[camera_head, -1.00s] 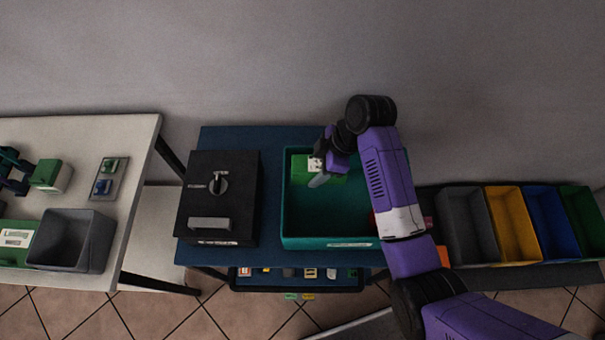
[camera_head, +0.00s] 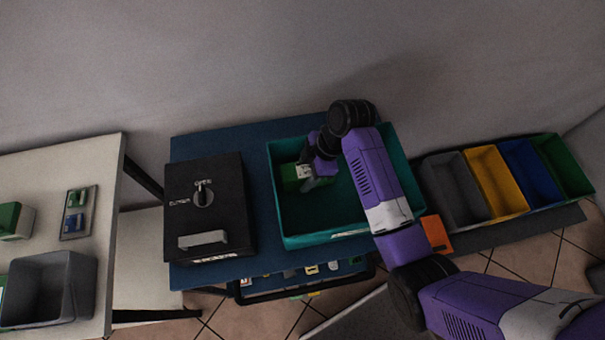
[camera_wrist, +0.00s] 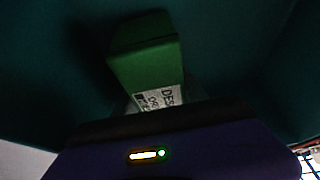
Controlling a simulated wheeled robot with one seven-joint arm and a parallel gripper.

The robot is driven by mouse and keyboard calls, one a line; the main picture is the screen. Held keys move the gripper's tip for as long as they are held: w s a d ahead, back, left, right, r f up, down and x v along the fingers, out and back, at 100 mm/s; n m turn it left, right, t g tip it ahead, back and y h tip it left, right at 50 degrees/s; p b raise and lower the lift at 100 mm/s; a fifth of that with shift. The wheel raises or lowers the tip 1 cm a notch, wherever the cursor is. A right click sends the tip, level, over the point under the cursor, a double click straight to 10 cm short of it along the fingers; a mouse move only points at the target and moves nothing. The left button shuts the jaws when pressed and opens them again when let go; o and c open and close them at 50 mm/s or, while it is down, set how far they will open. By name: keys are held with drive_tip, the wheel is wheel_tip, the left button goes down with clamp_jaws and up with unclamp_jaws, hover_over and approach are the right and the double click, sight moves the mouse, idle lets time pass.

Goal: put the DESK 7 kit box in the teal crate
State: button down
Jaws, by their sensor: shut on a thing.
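The teal crate (camera_head: 300,241) stands on a blue surface in the middle of the head view. My gripper (camera_head: 308,176) reaches down inside the crate's left part and is shut on the green DESK 7 kit box (camera_head: 291,177). In the wrist view the green box (camera_wrist: 146,58) shows at the fingers, with a white label partly reading "DES"; the rest of the label is hidden or blurred. The crate's dark teal inside (camera_wrist: 240,50) surrounds the box there. I cannot tell whether the box touches the crate floor.
A black case (camera_head: 209,222) with a knob and handle stands just left of the crate. Grey, yellow, blue and green bins (camera_head: 497,170) stand to the right, near an orange item (camera_head: 436,234). A white table (camera_head: 98,165) with a grey bin (camera_head: 48,287) is at the left.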

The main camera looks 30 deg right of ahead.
drive_tip(key=c, duration=0.6)
unclamp_jaws()
drive_tip(key=shift+f, duration=0.1)
drive_tip(key=v, duration=1.1)
drive_tip(key=shift+r, duration=0.2)
drive_tip(key=shift+d+r+p, duration=0.2)
drive_tip(key=shift+r+p, duration=0.2)
drive_tip(key=shift+p, duration=0.3)
drive_tip(key=shift+s, duration=0.1)
